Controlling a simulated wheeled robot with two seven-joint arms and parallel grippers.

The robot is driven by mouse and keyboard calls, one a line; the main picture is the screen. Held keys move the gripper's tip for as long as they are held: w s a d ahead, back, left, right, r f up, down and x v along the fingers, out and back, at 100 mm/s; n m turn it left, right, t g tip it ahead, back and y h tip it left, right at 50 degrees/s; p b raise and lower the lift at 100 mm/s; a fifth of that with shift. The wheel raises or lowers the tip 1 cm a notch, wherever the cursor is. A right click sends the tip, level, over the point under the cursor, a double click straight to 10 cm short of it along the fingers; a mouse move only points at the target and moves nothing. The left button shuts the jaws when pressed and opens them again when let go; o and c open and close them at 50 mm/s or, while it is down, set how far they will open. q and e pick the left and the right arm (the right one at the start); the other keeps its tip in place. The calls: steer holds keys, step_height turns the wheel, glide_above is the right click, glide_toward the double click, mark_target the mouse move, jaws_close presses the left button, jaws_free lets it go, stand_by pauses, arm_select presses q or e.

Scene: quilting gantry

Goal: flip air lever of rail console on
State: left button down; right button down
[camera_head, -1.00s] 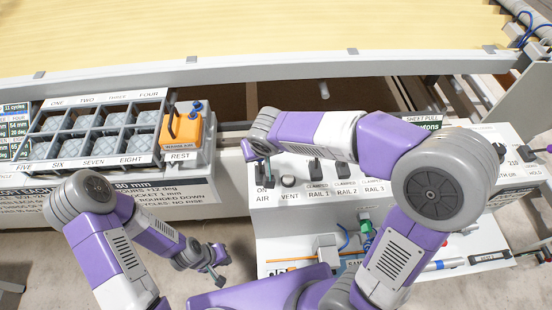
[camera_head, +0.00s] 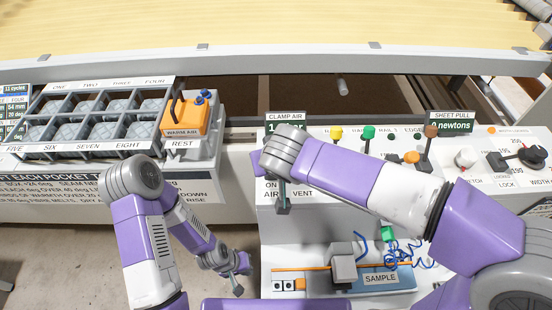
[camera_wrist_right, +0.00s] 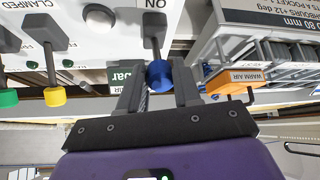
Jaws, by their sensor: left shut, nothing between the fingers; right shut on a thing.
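The air lever (camera_wrist_right: 153,40) of the rail console (camera_head: 330,222) shows in the right wrist view as a dark lever with a blue knob, beside the "ON" label. My right gripper (camera_wrist_right: 158,76) is shut with its two fingers on either side of the blue knob. In the head view my right wrist covers the knob above the "ON AIR" label. My left gripper (camera_head: 238,284) is shut and empty, low in front of the bench and apart from the console.
Rail levers with yellow (camera_head: 336,133) and green (camera_head: 368,132) knobs stand beside the air lever, partly behind my right forearm. An orange warm air block (camera_head: 183,118) and a compartment tray (camera_head: 20,148) lie to the left. A sample shelf (camera_head: 408,279) is below the console.

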steer(key=shift+s+f, duration=0.35)
steer(key=shift+f, duration=0.05)
steer(key=c, duration=0.8)
jaws_free()
steer(key=shift+a, duration=0.1)
steer(key=shift+r, duration=0.15)
steer(key=p+v, duration=0.2)
steer(key=v, duration=0.5)
steer(key=shift+s+r, duration=0.1)
steer(key=shift+r, duration=0.15)
